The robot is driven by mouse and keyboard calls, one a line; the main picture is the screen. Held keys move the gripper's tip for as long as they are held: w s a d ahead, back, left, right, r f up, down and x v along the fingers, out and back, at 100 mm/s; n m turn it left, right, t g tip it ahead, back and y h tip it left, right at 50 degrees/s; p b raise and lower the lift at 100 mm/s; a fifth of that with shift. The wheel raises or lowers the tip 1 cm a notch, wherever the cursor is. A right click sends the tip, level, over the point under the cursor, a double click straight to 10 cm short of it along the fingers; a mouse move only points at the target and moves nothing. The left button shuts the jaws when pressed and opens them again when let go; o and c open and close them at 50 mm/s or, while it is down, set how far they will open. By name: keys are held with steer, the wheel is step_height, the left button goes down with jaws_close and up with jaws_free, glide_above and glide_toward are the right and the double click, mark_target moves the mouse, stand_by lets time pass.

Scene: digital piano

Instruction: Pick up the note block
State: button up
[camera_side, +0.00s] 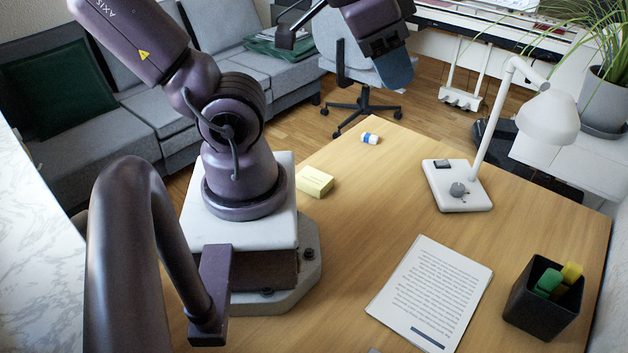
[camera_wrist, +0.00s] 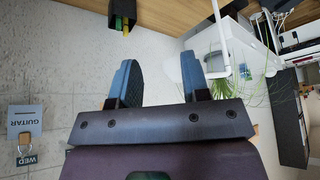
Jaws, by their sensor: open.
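The note block (camera_side: 314,181), a pale yellow pad, lies flat on the wooden desk (camera_side: 400,190) just right of my arm's base in the side view. It does not show in the wrist view. My gripper (camera_side: 395,68) is raised at the top of the side view, up and to the right of the block and well apart from it. In the wrist view my gripper (camera_wrist: 158,72) has its two blue-grey fingers spread, with nothing between them.
A blue-and-white eraser (camera_side: 369,138) lies near the block, toward the far desk edge. A white lamp (camera_side: 480,165), a printed sheet (camera_side: 430,290) and a black pen cup (camera_side: 540,305) with markers stand or lie farther right. The desk's middle is clear.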

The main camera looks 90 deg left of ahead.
steer(key=shift+o, duration=0.4)
steer(key=o, duration=0.8)
